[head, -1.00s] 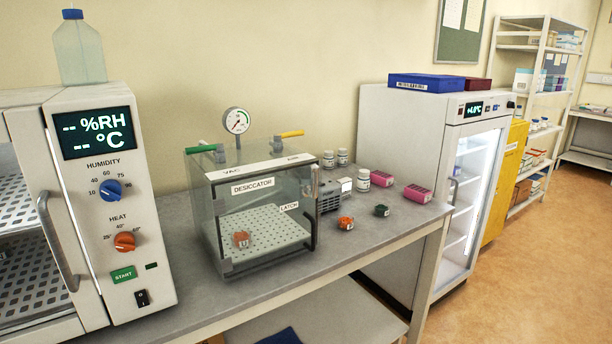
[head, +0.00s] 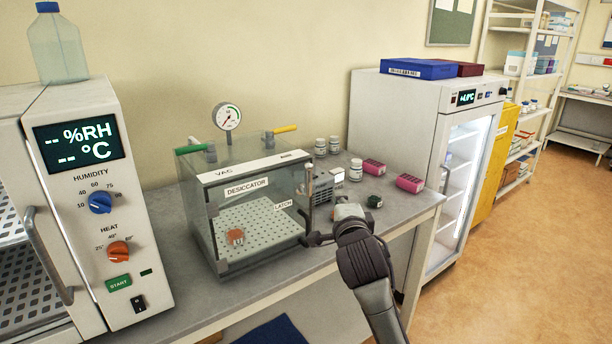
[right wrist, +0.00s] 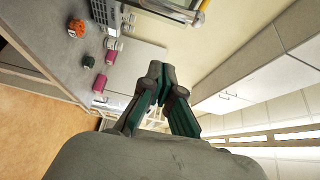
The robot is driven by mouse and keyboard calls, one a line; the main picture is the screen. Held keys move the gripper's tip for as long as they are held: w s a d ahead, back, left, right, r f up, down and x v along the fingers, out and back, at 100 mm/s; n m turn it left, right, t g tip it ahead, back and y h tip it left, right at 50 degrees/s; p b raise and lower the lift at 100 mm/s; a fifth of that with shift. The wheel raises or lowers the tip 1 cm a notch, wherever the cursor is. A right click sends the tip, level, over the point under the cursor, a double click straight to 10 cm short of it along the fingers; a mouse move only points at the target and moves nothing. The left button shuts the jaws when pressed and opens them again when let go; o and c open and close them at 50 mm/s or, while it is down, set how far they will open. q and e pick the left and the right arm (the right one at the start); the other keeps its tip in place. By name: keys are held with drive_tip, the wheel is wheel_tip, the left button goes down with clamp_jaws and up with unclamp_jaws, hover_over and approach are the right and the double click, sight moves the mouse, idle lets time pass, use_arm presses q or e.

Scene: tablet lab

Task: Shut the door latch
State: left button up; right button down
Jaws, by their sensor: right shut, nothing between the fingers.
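The clear desiccator (head: 262,250) stands on the grey bench, with a label reading LATCH (head: 284,205) at the right of its front. Its front door looks closed or nearly so. A dark upright bar (head: 308,200) runs along the right front edge; its exact latch position is too small to tell. My right gripper (head: 312,240) is just beside the lower right front corner of the desiccator; whether it touches is unclear. Its fingers (right wrist: 160,82) are together and empty in the right wrist view. My left gripper is not in view.
An orange item (head: 236,236) sits inside the desiccator. Pink boxes (head: 410,183), a dark green item (head: 374,201) and white bottles (head: 355,170) stand to the right. An orange item (right wrist: 76,27) shows in the wrist view. The oven (head: 90,200) stands left, the fridge (head: 400,125) right.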

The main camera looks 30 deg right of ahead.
drive_tip(key=shift+s+r, duration=0.1)
drive_tip(key=shift+r, duration=0.25)
drive_tip(key=p+x, duration=0.3)
drive_tip(key=x, duration=0.7)
drive_tip(key=a+p, duration=0.1)
drive_tip(key=a, duration=0.3)
drive_tip(key=shift+w+p, duration=0.2)
drive_tip(key=shift+p, duration=0.15)
